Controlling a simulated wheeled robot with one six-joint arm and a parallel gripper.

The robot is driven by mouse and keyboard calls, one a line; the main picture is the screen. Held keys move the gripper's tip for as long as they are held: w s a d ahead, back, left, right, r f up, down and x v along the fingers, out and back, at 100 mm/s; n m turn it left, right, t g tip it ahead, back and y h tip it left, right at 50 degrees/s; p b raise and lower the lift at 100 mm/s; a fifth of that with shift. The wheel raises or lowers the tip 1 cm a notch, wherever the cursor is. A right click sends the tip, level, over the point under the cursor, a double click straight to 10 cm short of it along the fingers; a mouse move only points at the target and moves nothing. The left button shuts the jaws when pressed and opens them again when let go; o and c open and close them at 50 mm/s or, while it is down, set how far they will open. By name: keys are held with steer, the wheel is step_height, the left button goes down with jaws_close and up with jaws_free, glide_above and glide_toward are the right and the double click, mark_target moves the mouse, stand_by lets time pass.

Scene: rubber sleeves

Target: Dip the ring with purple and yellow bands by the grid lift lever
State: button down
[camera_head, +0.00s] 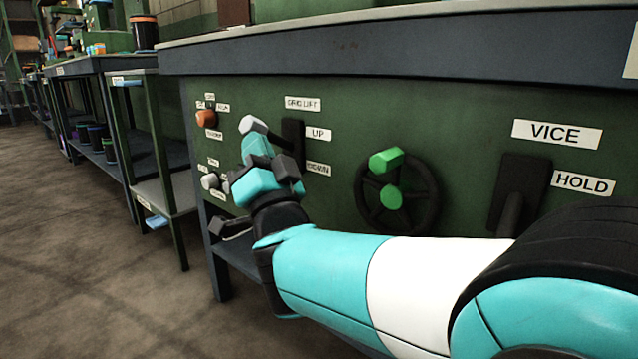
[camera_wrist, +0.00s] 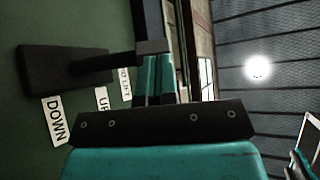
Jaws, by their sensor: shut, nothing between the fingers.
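The grid lift lever stands out from a black plate (camera_head: 293,136) on the green panel, beside the UP and DOWN labels. Its pale grey knob (camera_head: 253,124) is level with the UP label. The lever's dark rod (camera_wrist: 105,64) and grey knob (camera_wrist: 152,47) also show in the wrist view. My gripper (camera_head: 257,146) is shut and empty, its teal fingertips (camera_wrist: 154,62) just below the knob, touching it or very close; I cannot tell which. I cannot make out a ring with purple and yellow bands in either view.
A green-knobbed handwheel (camera_head: 397,195) and a vice lever (camera_head: 518,190) are to the right on the panel. An orange knob (camera_head: 206,118) and a grey knob (camera_head: 210,181) are to the left. A side table (camera_head: 165,197) and shelves stand further left. The floor at left is clear.

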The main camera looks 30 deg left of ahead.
steer(key=shift+w+d+r, duration=0.1)
steer(key=shift+r, duration=0.1)
stand_by(0.3)
steer(key=b+v, duration=1)
steer(key=v, duration=0.2)
steer(key=shift+f, duration=0.2)
